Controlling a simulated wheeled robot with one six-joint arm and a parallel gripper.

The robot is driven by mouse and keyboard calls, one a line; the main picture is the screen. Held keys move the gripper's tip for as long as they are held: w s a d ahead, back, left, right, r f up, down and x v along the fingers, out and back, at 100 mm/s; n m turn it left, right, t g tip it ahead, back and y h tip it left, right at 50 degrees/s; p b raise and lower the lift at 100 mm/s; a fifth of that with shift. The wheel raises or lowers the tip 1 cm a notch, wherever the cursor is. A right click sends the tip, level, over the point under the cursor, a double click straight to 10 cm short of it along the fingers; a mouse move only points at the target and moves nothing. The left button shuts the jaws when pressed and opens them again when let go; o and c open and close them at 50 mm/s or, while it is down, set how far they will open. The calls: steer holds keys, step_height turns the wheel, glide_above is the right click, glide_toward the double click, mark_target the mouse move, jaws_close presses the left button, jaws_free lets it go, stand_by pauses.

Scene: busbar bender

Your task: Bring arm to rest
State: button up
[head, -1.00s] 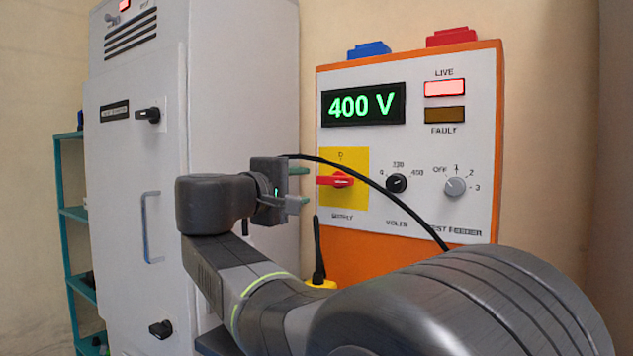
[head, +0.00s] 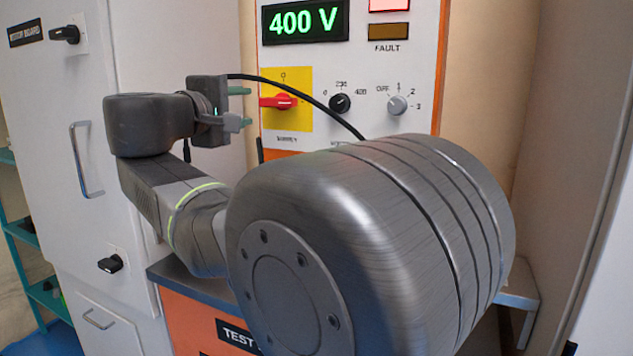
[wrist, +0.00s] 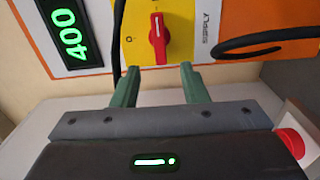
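My gripper (head: 242,106) is in front of the orange-edged test panel (head: 416,135), just left of its red rotary switch handle (head: 278,102) in the head view. In the wrist view, the two green fingers of my gripper (wrist: 160,78) stand apart with nothing between them. The red switch handle (wrist: 158,38) on its yellow plate lies beyond the fingertips, apart from them. My arm reaches out to the panel, bent at the elbow; my large grey arm joint fills the middle of the head view and hides the panel's lower part.
The green display (head: 305,20) reads 400 V and the LIVE lamp (head: 390,4) is lit. A black cable (head: 300,95) runs past the knobs. A grey cabinet (head: 50,110) stands left, with teal shelving (head: 22,235) beside it. A red button (wrist: 289,144) shows in the wrist view.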

mark_target(274, 103)
steer(key=b+x, duration=0.1)
steer(key=x, duration=1)
steer(key=shift+r, duration=0.1)
